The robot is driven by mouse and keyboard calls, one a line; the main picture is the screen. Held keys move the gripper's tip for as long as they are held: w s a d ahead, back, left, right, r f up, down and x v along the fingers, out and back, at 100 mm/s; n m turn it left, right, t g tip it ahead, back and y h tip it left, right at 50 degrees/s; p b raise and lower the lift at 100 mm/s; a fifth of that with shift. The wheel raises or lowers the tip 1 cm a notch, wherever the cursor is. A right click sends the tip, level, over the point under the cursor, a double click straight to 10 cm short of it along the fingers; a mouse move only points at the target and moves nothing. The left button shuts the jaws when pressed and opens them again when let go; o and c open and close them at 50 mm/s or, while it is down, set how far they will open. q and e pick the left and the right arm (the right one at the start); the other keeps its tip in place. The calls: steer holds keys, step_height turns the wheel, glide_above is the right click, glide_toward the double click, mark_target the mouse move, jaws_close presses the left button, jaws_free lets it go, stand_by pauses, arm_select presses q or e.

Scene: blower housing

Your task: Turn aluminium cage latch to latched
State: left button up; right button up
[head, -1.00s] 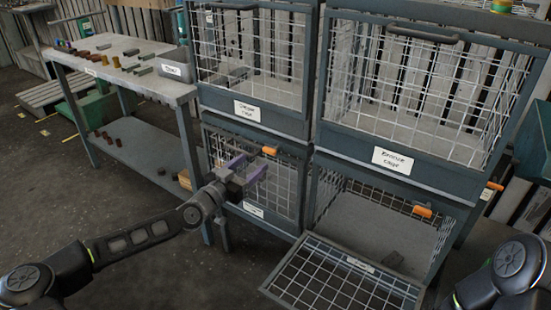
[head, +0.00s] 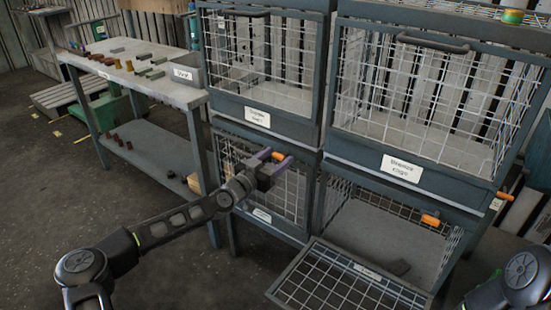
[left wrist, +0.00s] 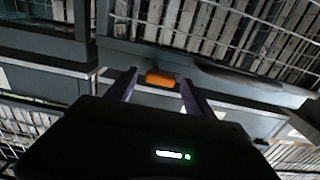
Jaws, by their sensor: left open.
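An orange latch handle (head: 278,157) sits at the top of the lower left cage, whose mesh front (head: 290,195) is closed. That cage's label (head: 262,215) is too small to read. My left gripper (head: 276,158) is open in front of this handle. In the left wrist view the handle (left wrist: 160,79) lies crosswise between the two spread fingers (left wrist: 158,88), near their tips. I cannot tell whether they touch it. My right gripper is not in view; only part of my right arm shows at the lower right.
Another orange latch (head: 504,196) is at the far right. A grey workbench (head: 140,75) with small parts stands left; floor before it is clear.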

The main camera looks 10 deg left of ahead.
arm_select(q)
steer(key=shift+c, duration=0.5)
jaws_close()
